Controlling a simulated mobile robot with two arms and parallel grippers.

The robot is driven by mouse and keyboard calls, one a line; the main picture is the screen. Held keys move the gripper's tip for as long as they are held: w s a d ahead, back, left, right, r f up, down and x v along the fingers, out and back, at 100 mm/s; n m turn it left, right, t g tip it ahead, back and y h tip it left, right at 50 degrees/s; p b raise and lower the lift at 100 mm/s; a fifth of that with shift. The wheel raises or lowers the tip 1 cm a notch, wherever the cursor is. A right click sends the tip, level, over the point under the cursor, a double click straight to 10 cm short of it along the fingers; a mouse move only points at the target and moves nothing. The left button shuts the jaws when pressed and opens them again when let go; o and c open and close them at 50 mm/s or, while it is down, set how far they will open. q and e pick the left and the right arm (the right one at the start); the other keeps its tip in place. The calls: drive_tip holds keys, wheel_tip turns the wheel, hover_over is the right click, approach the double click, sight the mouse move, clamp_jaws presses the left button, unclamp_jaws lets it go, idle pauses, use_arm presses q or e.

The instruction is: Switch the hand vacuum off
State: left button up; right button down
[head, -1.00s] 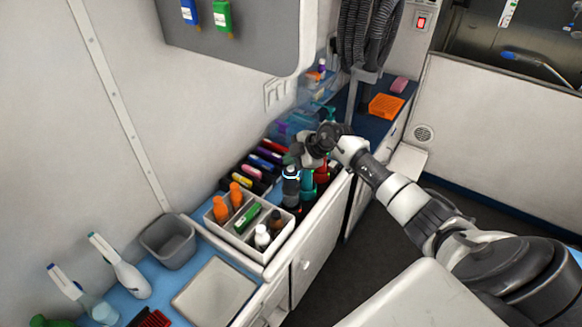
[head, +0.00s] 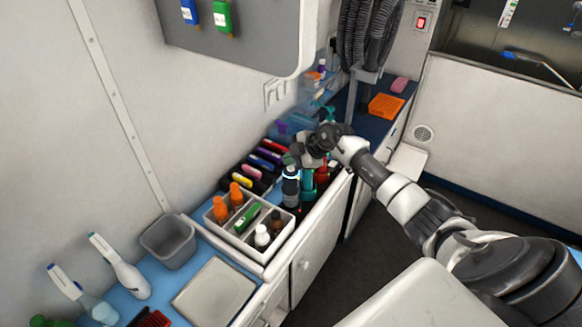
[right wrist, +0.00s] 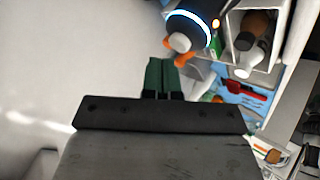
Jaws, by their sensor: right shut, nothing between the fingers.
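The hand vacuum (head: 290,188) appears to be the dark upright device with a glowing pale-blue ring, beside the white caddy on the counter. In the right wrist view the dark body with the lit ring (right wrist: 190,22) is at the top, with a small orange light on its side. My right gripper (head: 290,160) is just above the device's top in the head view; whether it touches is unclear. Its green fingertips (right wrist: 163,72) are together and empty in the right wrist view, below and left of the device. My left gripper is out of view.
A white caddy (head: 246,243) with orange, white and brown bottles stands close in front. A dark rack of coloured items (head: 250,172) is behind, and teal and red items (head: 320,175) are to the right. A grey bin (head: 168,243) and white tray (head: 214,292) are nearer.

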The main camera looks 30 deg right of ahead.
drive_tip(key=shift+f, duration=0.15)
drive_tip(key=shift+f, duration=0.45)
idle(0.7)
drive_tip(key=shift+r+p, duration=0.6)
drive_tip(key=shift+p, duration=0.25)
